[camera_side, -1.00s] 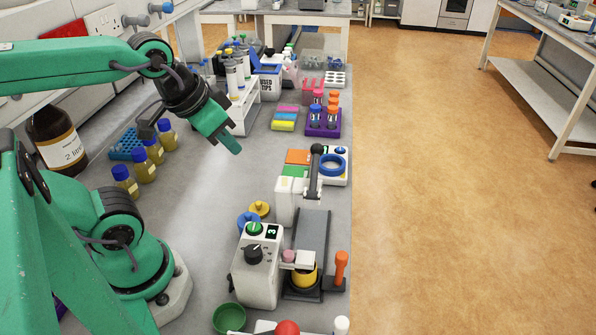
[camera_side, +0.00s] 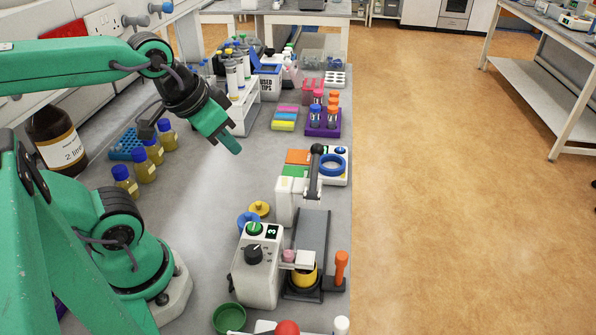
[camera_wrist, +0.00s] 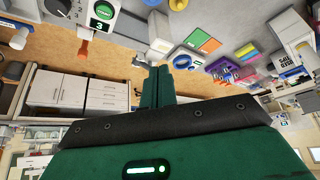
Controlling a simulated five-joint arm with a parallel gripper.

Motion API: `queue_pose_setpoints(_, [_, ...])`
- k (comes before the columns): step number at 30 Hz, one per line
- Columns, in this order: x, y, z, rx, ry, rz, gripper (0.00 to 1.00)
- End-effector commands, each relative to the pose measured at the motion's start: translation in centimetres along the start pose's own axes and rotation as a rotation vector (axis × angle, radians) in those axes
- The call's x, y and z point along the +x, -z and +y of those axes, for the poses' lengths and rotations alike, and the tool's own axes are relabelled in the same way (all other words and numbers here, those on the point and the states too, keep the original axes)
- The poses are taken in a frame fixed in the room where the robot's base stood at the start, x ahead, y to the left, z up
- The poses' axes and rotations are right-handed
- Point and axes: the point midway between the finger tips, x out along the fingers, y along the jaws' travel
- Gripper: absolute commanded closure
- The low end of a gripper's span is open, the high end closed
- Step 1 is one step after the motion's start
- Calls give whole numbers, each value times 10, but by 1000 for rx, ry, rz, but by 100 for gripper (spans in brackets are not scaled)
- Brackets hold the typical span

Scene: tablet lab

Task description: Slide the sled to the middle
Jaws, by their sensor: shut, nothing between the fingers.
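My gripper (camera_side: 231,143) is in the air above the left-middle of the bench, pointing down and right, shut and empty. Its closed green fingers also show in the wrist view (camera_wrist: 157,88). At the front right of the bench a dark grey rail (camera_side: 312,232) runs away from the camera, beside a white control box (camera_side: 258,268) with a black knob and a display reading 3. A yellow round part (camera_side: 303,276) with a pink-topped piece sits at the rail's near end, next to an orange handle (camera_side: 341,265). I cannot tell which part is the sled. My gripper is well apart from all of these.
A black ball-topped lever (camera_side: 316,150) rises beyond the rail, near a blue ring (camera_side: 332,164). A purple tube rack (camera_side: 323,124) stands farther back. Yellow bottles with blue caps (camera_side: 145,168) stand at the left. The bench between my gripper and the rail is mostly clear.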

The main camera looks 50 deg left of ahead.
Motion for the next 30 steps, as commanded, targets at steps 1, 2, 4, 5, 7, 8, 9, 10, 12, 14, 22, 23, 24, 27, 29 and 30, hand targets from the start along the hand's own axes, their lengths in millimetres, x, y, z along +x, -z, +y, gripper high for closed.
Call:
queue_pose_setpoints(1, [0, 0, 0, 0, 0, 0, 100])
queue_pose_setpoints(2, [0, 0, 0, 0, 0, 0, 100])
queue_pose_setpoints(4, [0, 0, 0, 0, 0, 0, 100])
queue_pose_setpoints(5, [0, 0, 0, 0, 0, 0, 100])
queue_pose_setpoints(7, [0, 0, 0, 0, 0, 0, 100])
queue_pose_setpoints(8, [0, 0, 0, 0, 0, 0, 100])
queue_pose_setpoints(9, [0, 0, 0, 0, 0, 0, 100])
queue_pose_setpoints(10, [0, 0, 0, 0, 0, 0, 100])
queue_pose_setpoints(12, [0, 0, 0, 0, 0, 0, 88])
queue_pose_setpoints(14, [0, 0, 0, 1, -1, -2, 76])
queue_pose_setpoints(22, [6, 11, 13, 15, -24, -45, 57])
queue_pose_setpoints(23, [7, 13, 16, 17, -28, -54, 57])
queue_pose_setpoints(24, [9, 16, 20, 22, -34, -68, 57])
queue_pose_setpoints(27, [15, 24, 32, 33, -50, -108, 57])
queue_pose_setpoints(29, [20, 30, 41, 42, -59, -133, 57])
queue_pose_setpoints(30, [23, 33, 48, 48, -64, -150, 57])
